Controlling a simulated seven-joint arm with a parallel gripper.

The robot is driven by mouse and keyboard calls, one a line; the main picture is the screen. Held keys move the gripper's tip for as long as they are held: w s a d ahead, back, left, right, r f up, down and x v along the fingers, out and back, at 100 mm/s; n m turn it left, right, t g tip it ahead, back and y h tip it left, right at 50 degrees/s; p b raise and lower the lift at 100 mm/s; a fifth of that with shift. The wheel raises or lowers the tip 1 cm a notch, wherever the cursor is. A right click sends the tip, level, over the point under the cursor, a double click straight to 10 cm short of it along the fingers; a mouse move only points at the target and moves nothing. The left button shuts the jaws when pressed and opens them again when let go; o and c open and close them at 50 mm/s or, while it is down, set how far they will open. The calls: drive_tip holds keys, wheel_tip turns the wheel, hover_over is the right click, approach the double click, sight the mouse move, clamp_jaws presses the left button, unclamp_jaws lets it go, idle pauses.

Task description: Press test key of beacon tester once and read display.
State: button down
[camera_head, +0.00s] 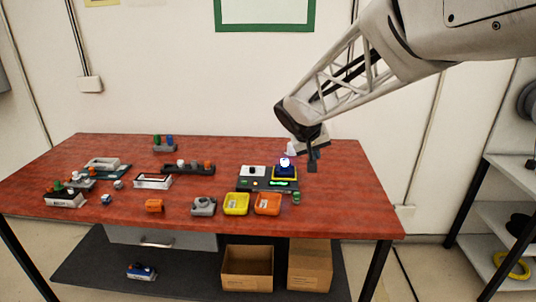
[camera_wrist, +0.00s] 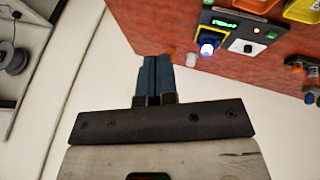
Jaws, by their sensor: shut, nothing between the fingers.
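The beacon tester (camera_head: 266,185) is a dark unit at the back right of the red table. It carries a blue beacon (camera_head: 285,173) with a glowing white-blue top in a yellow-edged seat, and a white plate (camera_head: 253,171) with a dark spot. Its green display (camera_head: 280,183) is lit; in the wrist view the display (camera_wrist: 224,23) shows bright characters too small to read surely. An orange-red light (camera_wrist: 257,30) shows beside it. My gripper (camera_head: 312,167) is shut and empty, above the table just right of the tester. Its fingertips also show in the wrist view (camera_wrist: 155,62), apart from the tester.
A yellow bin (camera_head: 236,204) and an orange bin (camera_head: 267,204) stand in front of the tester. A grey device (camera_head: 204,206) and an orange piece (camera_head: 154,205) lie left of them. Several other units fill the table's left. Cardboard boxes (camera_head: 247,268) stand below.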

drive_tip(key=w+a+f+n+t, duration=0.1)
drive_tip(key=w+a+f, duration=0.2)
drive_tip(key=w+a, duration=0.35)
drive_tip(key=w+a+f, duration=0.3)
drive_tip(key=w+a, duration=0.2)
drive_tip(key=w, duration=0.2)
drive_tip(key=n+t, duration=0.2)
hover_over(243, 181)
wheel_tip(243, 181, down, 9)
drive_tip(key=shift+y, duration=0.4)
drive_tip(key=shift+s+f, duration=0.1)
drive_tip(key=shift+s, duration=0.05)
drive_tip(key=shift+f, duration=4.2)
drive_tip(key=shift+f, duration=0.95)
drive_tip(key=shift+r, duration=0.9)
